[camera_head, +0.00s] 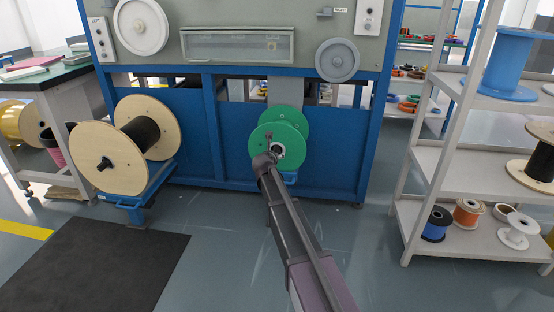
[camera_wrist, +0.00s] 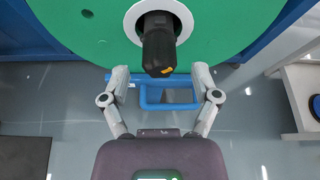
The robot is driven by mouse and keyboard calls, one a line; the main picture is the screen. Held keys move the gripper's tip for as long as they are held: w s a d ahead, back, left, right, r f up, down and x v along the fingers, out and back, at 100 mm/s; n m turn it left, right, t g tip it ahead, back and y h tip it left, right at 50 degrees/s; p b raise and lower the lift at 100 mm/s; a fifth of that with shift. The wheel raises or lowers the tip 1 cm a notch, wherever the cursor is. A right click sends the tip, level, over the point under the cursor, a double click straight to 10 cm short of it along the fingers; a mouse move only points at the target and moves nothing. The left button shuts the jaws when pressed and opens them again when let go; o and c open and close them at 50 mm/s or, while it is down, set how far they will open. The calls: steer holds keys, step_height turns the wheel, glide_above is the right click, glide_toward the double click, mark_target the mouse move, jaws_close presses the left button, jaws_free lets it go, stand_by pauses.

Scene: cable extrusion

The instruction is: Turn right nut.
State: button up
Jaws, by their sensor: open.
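The right nut (camera_wrist: 158,45) is a dark, blocky knob with a small yellow-orange mark. It sits in the white hub ring (camera_wrist: 187,18) of the green spool (camera_wrist: 80,28). In the head view the green spool (camera_head: 281,117) is mounted low on the machine's right side, and my wrist hides most of its hub. My gripper (camera_wrist: 161,75) is open, its two grey fingers spread to the left and right of the nut's lower end. Neither finger visibly touches the nut. My gripper itself is mostly hidden in the head view.
The blue and grey machine (camera_head: 225,140) stands ahead. A wooden spool (camera_head: 106,160) with a black nut is mounted at its left. A white shelf (camera_head: 462,158) with spools stands at right. A blue bracket (camera_wrist: 150,95) lies under the green spool. A dark mat (camera_head: 105,265) covers floor at left.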

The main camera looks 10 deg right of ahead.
steer(key=shift+x, duration=0.85)
steer(key=shift+c, duration=0.2)
jaws_close()
steer(key=c, duration=1)
jaws_free()
steer(key=shift+d, duration=0.45)
steer(key=shift+c, duration=0.2)
steer(key=shift+a, duration=0.25)
jaws_close()
